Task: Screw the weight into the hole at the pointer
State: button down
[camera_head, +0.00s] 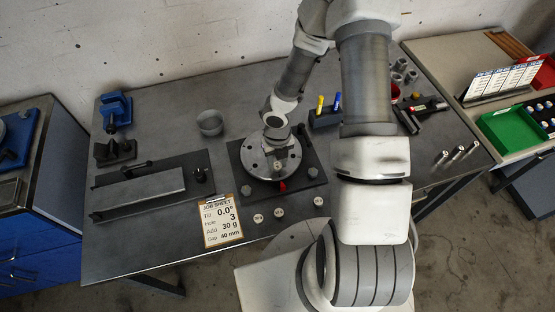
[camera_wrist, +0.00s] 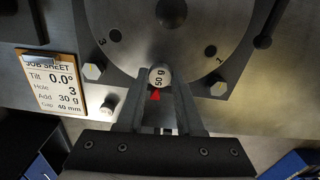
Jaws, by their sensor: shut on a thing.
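The rotor, a grey metal disc (camera_head: 256,158), sits on a dark base plate in the head view; its near part (camera_wrist: 130,30) fills the top of the wrist view. It has holes marked 3 (camera_wrist: 115,36) and 1 (camera_wrist: 211,51). The red pointer (camera_wrist: 155,95) is at the rotor's near edge, also visible in the head view (camera_head: 282,186). My gripper (camera_wrist: 160,86), over the disc in the head view (camera_head: 279,158), is shut on a weight (camera_wrist: 160,76) marked 50 g. The weight is at the rim, in line with the pointer. The hole under it is hidden.
The job sheet (camera_head: 222,221) reads hole 3, add 30 g, gap 40 mm. A grey cup (camera_head: 210,122) stands behind left, a long metal block (camera_head: 140,190) left, and a pen holder (camera_head: 325,119) behind right.

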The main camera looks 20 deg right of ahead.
jog(key=shift+r, duration=0.1)
jog(key=shift+r+n+p, duration=0.2)
jog(key=shift+n+p, duration=0.4)
jog(key=shift+p, duration=0.15)
jog(key=n+p, duration=0.2)
jog(key=n, duration=0.1)
jog(key=shift+r+p, duration=0.1)
jog(key=shift+p, duration=0.3)
jog(key=shift+n+p, duration=0.3)
jog(key=shift+n, duration=0.6)
jog(key=shift+f+n, duration=0.4)
jog(key=shift+n, duration=0.2)
jog(key=n, duration=0.3)
jog(key=shift+n, duration=1.2)
jog(key=shift+f+b, duration=0.45)
